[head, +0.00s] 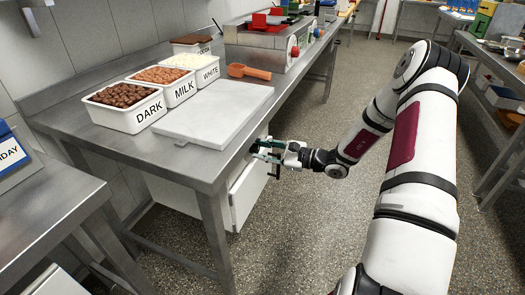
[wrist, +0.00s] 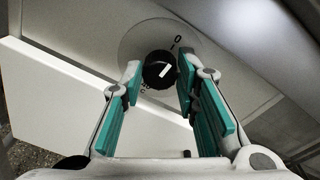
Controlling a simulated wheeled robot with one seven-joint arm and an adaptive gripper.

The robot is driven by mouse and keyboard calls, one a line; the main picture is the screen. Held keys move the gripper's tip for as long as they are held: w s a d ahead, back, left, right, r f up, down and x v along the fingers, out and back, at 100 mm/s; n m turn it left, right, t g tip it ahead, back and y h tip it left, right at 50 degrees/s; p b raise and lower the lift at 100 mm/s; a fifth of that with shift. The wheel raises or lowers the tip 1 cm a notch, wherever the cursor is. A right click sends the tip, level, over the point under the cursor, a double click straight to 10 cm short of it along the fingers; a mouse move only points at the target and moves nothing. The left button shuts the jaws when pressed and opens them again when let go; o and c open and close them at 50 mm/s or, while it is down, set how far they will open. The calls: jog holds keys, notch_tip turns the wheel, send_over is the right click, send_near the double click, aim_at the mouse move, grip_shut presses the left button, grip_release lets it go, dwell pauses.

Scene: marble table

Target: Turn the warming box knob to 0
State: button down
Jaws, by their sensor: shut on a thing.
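The warming box (head: 244,196) is a white box under the steel table. In the wrist view, its black knob (wrist: 158,71) sits on a round grey dial plate (wrist: 134,44). The knob's white pointer slants up and right, close to the 0 mark (wrist: 178,39) but not quite in line with it. My gripper (head: 262,152) is at the box's upper part, beside the table edge. In the wrist view its teal fingers stand on either side of the knob, shut on it. The knob is hidden in the head view.
A white marble slab (head: 215,113) lies on the table (head: 150,160) above the box. Tubs labelled DARK (head: 124,106), MILK (head: 163,86) and WHITE (head: 195,69) stand behind it, with an orange scoop (head: 248,72) nearby.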

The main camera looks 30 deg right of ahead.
jog(key=shift+n, duration=0.4)
jog(key=c, duration=1.2)
grip_release()
jog(key=shift+s+d, duration=0.1)
jog(key=v, duration=1.1)
jog(key=shift+s+d, duration=0.25)
jog(key=shift+s, duration=0.05)
